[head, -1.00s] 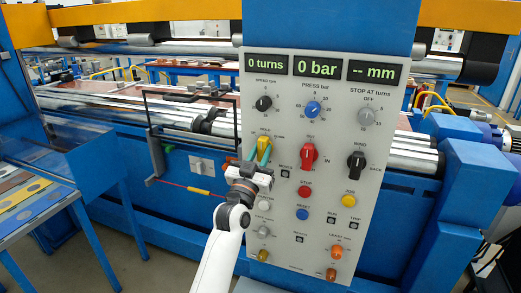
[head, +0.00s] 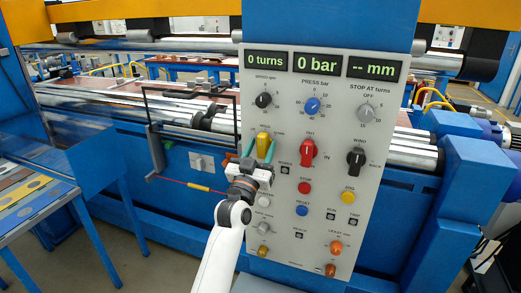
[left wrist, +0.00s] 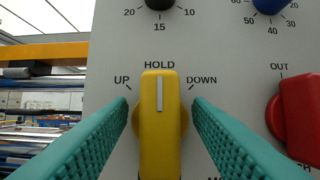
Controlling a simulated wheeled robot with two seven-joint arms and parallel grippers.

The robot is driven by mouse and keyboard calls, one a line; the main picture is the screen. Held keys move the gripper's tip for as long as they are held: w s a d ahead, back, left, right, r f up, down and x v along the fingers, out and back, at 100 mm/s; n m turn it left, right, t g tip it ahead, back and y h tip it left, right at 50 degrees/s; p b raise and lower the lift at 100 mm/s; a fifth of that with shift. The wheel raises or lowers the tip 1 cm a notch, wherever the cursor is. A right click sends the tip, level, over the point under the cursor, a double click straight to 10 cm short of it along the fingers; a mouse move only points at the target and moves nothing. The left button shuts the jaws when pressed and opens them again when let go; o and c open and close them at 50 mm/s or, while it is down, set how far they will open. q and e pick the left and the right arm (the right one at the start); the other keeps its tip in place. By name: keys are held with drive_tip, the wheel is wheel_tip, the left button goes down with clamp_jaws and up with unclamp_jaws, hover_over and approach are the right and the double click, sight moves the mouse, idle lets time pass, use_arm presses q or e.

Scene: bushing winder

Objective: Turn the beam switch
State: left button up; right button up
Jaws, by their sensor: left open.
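The yellow switch (head: 263,142) sits on the grey control panel, left of the red knob. In the left wrist view the yellow switch (left wrist: 160,120) stands upright, its white mark pointing at HOLD, with UP at its left and DOWN at its right. My left gripper (head: 260,149) is open in front of the panel. In the left wrist view its teal fingers (left wrist: 160,106) lie on either side of the yellow switch, with a small gap visible on each side. The lower end of the switch runs out of that view. My right gripper is not in view.
The red knob (head: 307,153) is close on the right of the switch. The black speed knob (head: 263,100) is above it. Several small knobs and buttons lie below on the panel (head: 315,215). A black wire frame (head: 190,93) and steel rollers are left of the panel.

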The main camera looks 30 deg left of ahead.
use_arm(q)
drive_tip(key=b+v, duration=0.3)
drive_tip(key=v, duration=0.9)
